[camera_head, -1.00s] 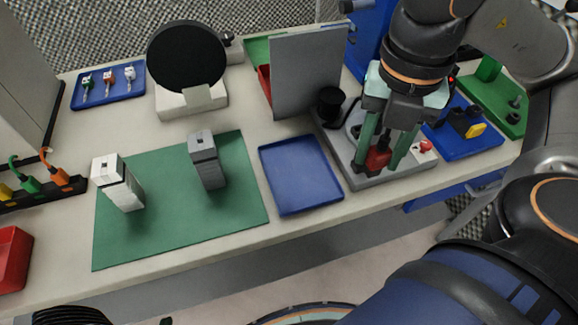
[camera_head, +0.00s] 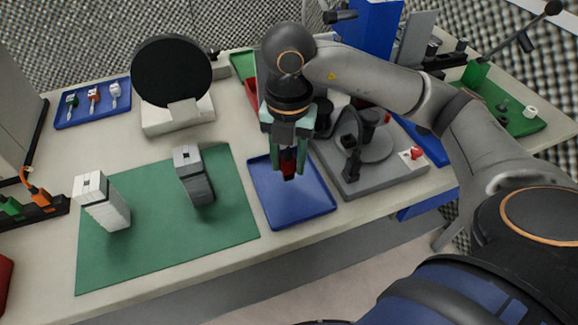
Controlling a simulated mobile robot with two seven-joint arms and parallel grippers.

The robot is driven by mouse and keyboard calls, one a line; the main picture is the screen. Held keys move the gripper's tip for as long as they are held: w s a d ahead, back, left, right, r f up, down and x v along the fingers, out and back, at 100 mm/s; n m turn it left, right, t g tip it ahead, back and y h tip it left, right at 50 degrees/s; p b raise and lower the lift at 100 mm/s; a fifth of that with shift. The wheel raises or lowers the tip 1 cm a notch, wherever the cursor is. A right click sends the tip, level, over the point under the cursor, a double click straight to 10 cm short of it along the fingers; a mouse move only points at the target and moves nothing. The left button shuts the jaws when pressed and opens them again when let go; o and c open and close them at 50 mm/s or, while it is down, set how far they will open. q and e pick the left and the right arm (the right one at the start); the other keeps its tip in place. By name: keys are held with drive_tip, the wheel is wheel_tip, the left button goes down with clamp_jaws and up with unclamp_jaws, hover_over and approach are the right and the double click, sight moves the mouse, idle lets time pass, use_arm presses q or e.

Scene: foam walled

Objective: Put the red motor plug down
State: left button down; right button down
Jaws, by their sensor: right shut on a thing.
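The red motor plug (camera_head: 288,160) is between the fingers of my right gripper (camera_head: 288,165), which is shut on it. The plug has a dark lower end and hangs over the blue tray (camera_head: 300,211). I cannot tell whether its lower end touches the tray or is just above it. The gripper points down and hides part of the plug and the tray's back edge. The tray looks otherwise empty. My left gripper is not in view.
A grey fixture (camera_head: 372,184) with a round disc and a black upright part stands right of the tray. A green mat (camera_head: 150,250) with a white stack (camera_head: 103,205) and a grey stack (camera_head: 194,178) lies left. A black disc (camera_head: 172,70) stands behind.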

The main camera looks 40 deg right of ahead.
wheel_tip(320, 180, down, 2)
drive_tip(key=shift+s, duration=0.1)
drive_tip(key=shift+f, duration=0.15)
drive_tip(key=shift+c, duration=2.3)
unclamp_jaws()
